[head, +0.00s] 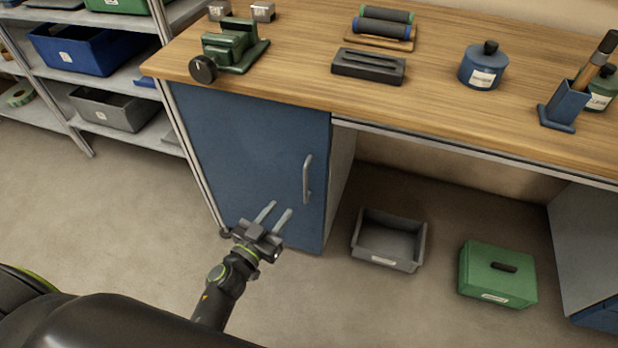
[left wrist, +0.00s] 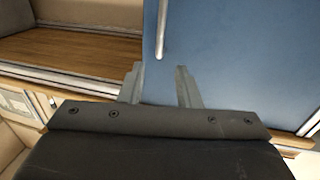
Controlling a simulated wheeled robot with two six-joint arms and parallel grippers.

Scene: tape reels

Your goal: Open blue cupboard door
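The blue cupboard door (head: 248,155) is shut under the left part of the workbench. Its grey vertical bar handle (head: 307,180) is near the door's right edge. My left gripper (head: 276,212) is open and empty, in front of the lower door, below and left of the handle in the head view. In the left wrist view the two fingers (left wrist: 160,84) stand apart, with the blue door (left wrist: 240,60) beyond them. The handle (left wrist: 162,30) shows there past the fingertips, roughly in line with the gap and not between them. My right gripper is not in view.
A grey open bin (head: 388,240) and a green lidded box (head: 497,274) stand on the floor right of the cupboard. Shelves with bins (head: 115,108) stand left. The wooden worktop (head: 300,95) carries a green vise (head: 235,45) and a blue canister (head: 483,68). Floor before the door is clear.

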